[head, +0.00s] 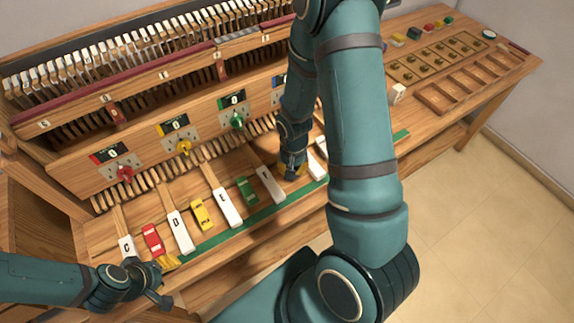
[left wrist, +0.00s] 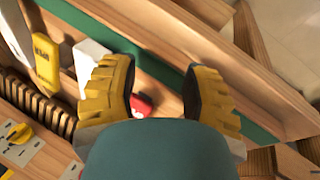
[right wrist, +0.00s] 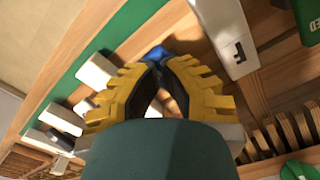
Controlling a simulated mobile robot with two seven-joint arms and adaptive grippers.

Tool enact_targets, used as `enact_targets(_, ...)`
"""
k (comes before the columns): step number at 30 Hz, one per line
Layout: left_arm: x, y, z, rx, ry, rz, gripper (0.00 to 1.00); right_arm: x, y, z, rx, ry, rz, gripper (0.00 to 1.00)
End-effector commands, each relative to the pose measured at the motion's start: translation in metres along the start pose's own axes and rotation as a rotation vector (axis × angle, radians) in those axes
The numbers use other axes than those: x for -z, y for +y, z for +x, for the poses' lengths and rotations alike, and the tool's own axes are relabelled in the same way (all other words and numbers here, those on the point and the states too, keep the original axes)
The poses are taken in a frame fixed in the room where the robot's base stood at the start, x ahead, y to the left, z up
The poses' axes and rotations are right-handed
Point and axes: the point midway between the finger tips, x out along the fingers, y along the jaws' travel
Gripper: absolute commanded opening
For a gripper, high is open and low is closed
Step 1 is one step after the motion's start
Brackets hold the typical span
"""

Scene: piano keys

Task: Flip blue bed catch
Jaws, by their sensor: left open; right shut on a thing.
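The blue catch (right wrist: 158,56) shows in the right wrist view between the tips of my right gripper (right wrist: 160,62). Its yellow fingers are closed together on it, and most of the catch is hidden by them. In the head view the right gripper (head: 291,170) is down at the key bed, right of the green catch (head: 248,190); the blue catch is hidden there. My left gripper (left wrist: 160,75) is open and empty in the left wrist view. A red catch (left wrist: 141,106) shows beyond and between its fingers. In the head view the left gripper (head: 168,263) is just in front of the red catch (head: 153,240).
White lettered keys (head: 228,208) and a yellow catch (head: 201,215) lie along the bed behind a green strip (head: 215,240). Coloured knobs (head: 184,147) and a hammer rack (head: 130,60) stand behind. My right arm covers the bed's middle right. A slotted tray (head: 465,85) lies far right.

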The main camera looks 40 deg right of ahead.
Motion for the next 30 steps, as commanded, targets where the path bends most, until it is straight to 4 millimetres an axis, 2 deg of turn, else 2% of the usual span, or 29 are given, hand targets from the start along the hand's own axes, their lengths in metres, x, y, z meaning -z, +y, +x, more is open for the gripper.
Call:
enact_targets(21, -0.001, -0.003, 0.009, 0.000, 0.000, 0.000, 0.47, 0.000, 0.000, 0.011, 0.000, 0.001, 0.000, 0.00)
enact_targets(30, 0.000, 0.000, 0.000, 0.000, 0.000, 0.000, 0.47, 0.000, 0.000, -0.001, 0.000, 0.001, 0.000, 0.00)
